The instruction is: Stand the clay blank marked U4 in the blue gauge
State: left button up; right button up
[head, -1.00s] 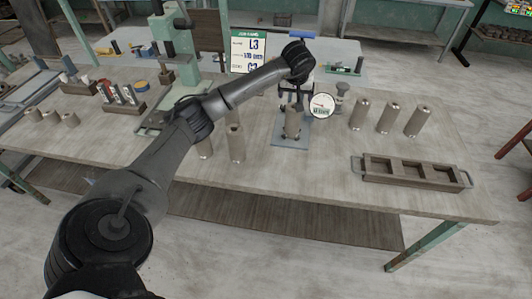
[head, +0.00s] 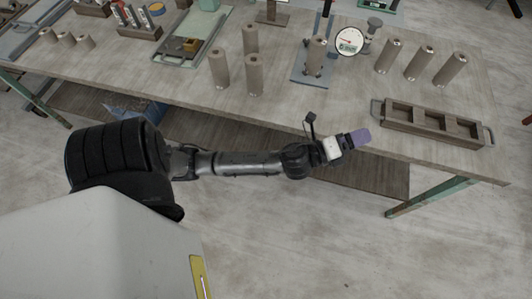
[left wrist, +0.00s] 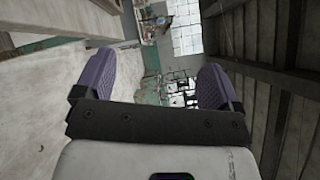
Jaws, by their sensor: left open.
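The blue gauge (head: 300,79) stands on the table with a blue-grey base plate and a round white dial (head: 350,40). A grey-brown clay blank (head: 315,56) stands upright on it. Three similar blanks (head: 219,68) stand left of the gauge and three more (head: 419,62) to its right. No U4 mark is readable on any of them. My left gripper (head: 359,138) is beyond the table's front edge, below and right of the gauge, clear of every blank. In the left wrist view its purple fingers (left wrist: 155,85) are apart with nothing held between them. My right gripper is not in view.
A brown tray (head: 437,129) with three empty compartments and end handles lies at the table's front right. Three short cylinders (head: 67,39) and a small rack (head: 134,31) stand at the left. The table's front middle (head: 290,115) is bare. A lower shelf runs beneath.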

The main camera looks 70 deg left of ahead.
pick_arm(q)
jog(key=s+d+f+n+g, duration=0.1)
jog(key=s+f+n+g, duration=0.4)
jog(key=s, duration=0.4)
jog(key=s+d+f+n+g, duration=0.2)
jog(key=s+f+n+g, duration=0.3)
jog(key=s+n, duration=0.3)
jog(key=s+d+f+n+g, duration=0.2)
jog(key=s+f+n+g, duration=0.3)
jog(key=s, duration=0.4)
jog(key=shift+s+f+n+g, duration=0.3)
jog(key=shift+s+n+g, duration=0.1)
jog(key=shift+n, duration=0.5)
